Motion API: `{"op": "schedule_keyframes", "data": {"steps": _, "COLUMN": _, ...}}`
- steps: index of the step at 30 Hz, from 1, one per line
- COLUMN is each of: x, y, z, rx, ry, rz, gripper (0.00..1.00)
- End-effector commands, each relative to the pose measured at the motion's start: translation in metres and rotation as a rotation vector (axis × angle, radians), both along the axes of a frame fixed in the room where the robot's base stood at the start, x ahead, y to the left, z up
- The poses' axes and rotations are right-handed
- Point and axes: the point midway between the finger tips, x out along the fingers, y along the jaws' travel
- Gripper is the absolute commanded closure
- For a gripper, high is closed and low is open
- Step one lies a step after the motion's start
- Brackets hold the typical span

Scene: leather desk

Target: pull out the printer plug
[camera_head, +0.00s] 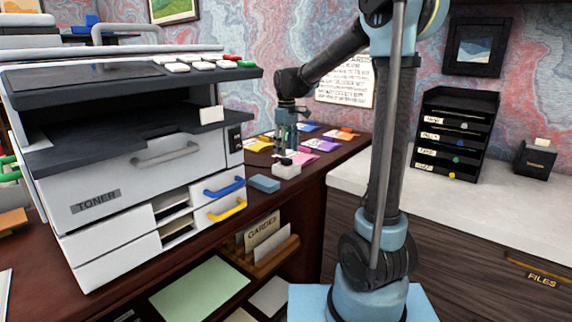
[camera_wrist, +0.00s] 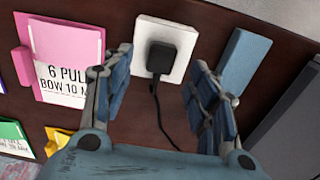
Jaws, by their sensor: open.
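The black plug (camera_wrist: 161,59) sits in a white socket block (camera_wrist: 184,33) on the dark desk. A black cord (camera_wrist: 158,110) runs from the plug down the wrist view. In the head view the white socket block (camera_head: 287,172) is beside the printer (camera_head: 130,185). My gripper (camera_wrist: 162,66) is open, its two blue fingers on either side of the plug in the picture, with visible gaps. In the head view my gripper (camera_head: 287,148) points down just above the block. Whether the fingertips reach plug height I cannot tell.
A blue block (camera_wrist: 244,60) lies close right of the socket, and also shows in the head view (camera_head: 264,183). A pink card (camera_wrist: 72,55) lies left of it. Several coloured cards lie behind. The white counter (camera_head: 440,200) at right has clear room before a black drawer rack (camera_head: 455,135).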

Motion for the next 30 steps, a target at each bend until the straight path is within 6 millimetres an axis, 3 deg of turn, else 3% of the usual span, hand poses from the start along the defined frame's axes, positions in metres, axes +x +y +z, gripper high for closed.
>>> {"op": "schedule_keyframes", "data": {"steps": 12, "x": 0.000, "y": 0.000, "z": -0.040, "rx": 0.000, "ry": 0.000, "rz": 0.000, "gripper": 0.47}}
{"op": "schedule_keyframes", "data": {"steps": 30, "x": 0.000, "y": 0.000, "z": -0.045, "rx": 0.000, "ry": 0.000, "rz": 0.000, "gripper": 0.47}}
